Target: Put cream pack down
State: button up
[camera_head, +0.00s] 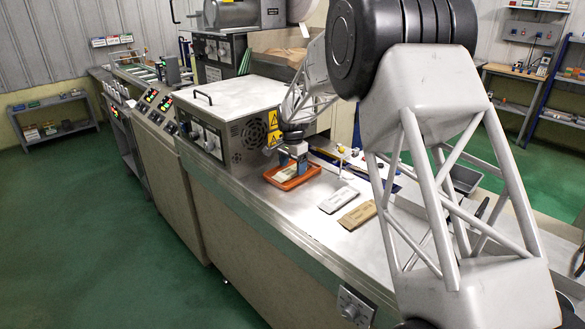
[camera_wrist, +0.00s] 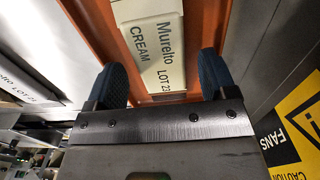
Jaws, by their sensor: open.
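The cream pack (camera_wrist: 157,45) is a pale packet printed "Murelto CREAM LOT 23". It lies in the orange tray (camera_wrist: 200,20). In the head view the tray (camera_head: 308,176) sits on the steel counter beside the machine, with the pale pack (camera_head: 285,174) in it. My gripper (camera_wrist: 164,85) is open, its two dark blue fingertips apart near the pack's printed end. In the head view my gripper (camera_head: 293,160) is over the tray. Whether the fingers touch the pack cannot be told.
A whitish packet (camera_head: 338,200) and a brown packet (camera_head: 357,215) lie on the counter to the right of the tray. A machine box (camera_head: 235,125) with yellow warning labels stands close on the left.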

aim_at(294, 170)
notch_tip(294, 170, up, 11)
dwell(0.5)
dwell(0.7)
jog(key=shift+r, duration=0.1)
jog(key=s+d+r+n, duration=0.1)
jog(key=s+d+r, duration=0.35)
jog(key=s, duration=0.45)
jog(key=s+d+r+n+t, duration=0.1)
jog(key=s+d+r+n, duration=0.3)
jog(key=s, duration=0.6)
jog(key=s+d+r+m, duration=0.1)
jog(key=s+d+r, duration=0.1)
jog(key=s+d, duration=0.55)
jog(key=s+d+f+n, duration=0.1)
jog(key=s+f, duration=0.1)
jog(key=s, duration=0.8)
jog(key=s+d+f+n+t, duration=0.1)
jog(key=s+d+f+n, duration=0.1)
jog(key=s, duration=0.9)
jog(key=s+d+f+n, duration=0.1)
jog(key=s+d+f, duration=0.1)
jog(key=s, duration=0.9)
jog(key=shift+f+t, duration=0.3)
jog(key=shift+f, duration=0.3)
